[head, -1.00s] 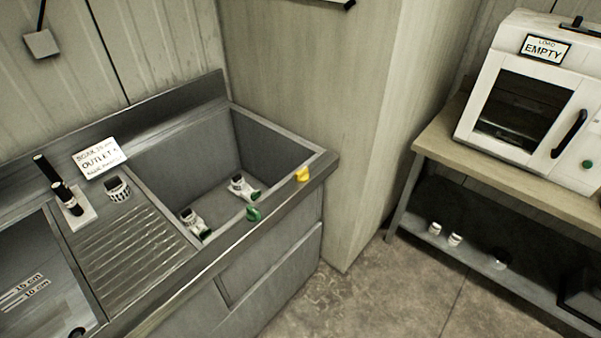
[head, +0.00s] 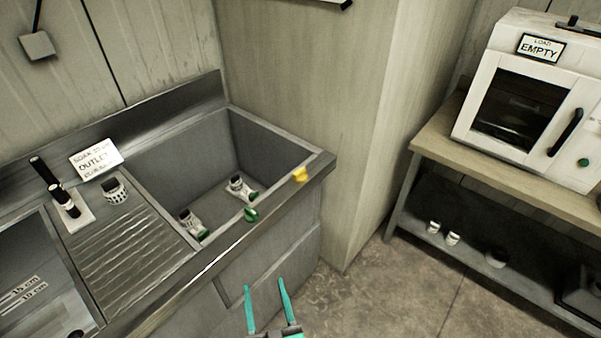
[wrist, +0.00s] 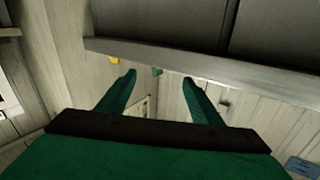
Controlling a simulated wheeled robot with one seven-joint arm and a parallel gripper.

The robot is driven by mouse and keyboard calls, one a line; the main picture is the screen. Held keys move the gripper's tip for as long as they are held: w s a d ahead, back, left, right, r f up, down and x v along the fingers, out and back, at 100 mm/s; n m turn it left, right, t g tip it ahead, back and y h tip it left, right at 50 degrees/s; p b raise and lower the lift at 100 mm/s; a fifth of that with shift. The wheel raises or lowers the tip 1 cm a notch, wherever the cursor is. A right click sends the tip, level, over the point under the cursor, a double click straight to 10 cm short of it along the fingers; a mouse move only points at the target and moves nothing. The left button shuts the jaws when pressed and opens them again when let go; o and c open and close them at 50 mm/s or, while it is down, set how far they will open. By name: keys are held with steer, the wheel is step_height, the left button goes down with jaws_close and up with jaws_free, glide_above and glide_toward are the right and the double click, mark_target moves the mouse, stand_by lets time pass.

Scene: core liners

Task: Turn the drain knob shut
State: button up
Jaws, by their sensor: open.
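Two small knobs sit at the sink's front rim in the head view: a green knob (head: 251,214) near the middle and a yellow knob (head: 300,174) near the right corner. I cannot tell from any label which is the drain knob. My gripper (head: 264,285) is open and empty, in front of the sink cabinet and lower in the picture than both knobs. In the wrist view, the green knob (wrist: 157,71) shows between the fingertips (wrist: 160,76), beyond them. The yellow knob (wrist: 114,60) shows left of the left finger.
A wall column (head: 300,80) borders the sink. A bench (head: 470,160) with a white oven stands right. Floor between is clear.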

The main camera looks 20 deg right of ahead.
steer(key=shift+t+y, duration=0.7)
steer(key=shift+t, duration=0.1)
steer(key=w+r, duration=0.3)
steer(key=w, duration=0.3)
steer(key=w+a+r, duration=0.1)
steer(key=w+r, duration=0.3)
steer(key=w, duration=0.3)
steer(key=w+r, duration=0.3)
steer(key=w, duration=0.3)
steer(key=shift+w+a+r, duration=0.3)
steer(key=shift+r, duration=0.05)
steer(key=w+n+g+y, duration=0.2)
steer(key=w+g, duration=0.1)
steer(key=w, duration=0.8)
step_height(320, 180, up, 7)
steer(key=n+g+h, duration=0.1)
steer(key=n+g, duration=0.5)
steer(key=g, duration=0.7)
glide_above(300, 171)
steer(key=s+d, duration=0.3)
steer(key=s, duration=0.1)
steer(key=x, duration=1.1)
steer(key=shift+w, duration=0.2)
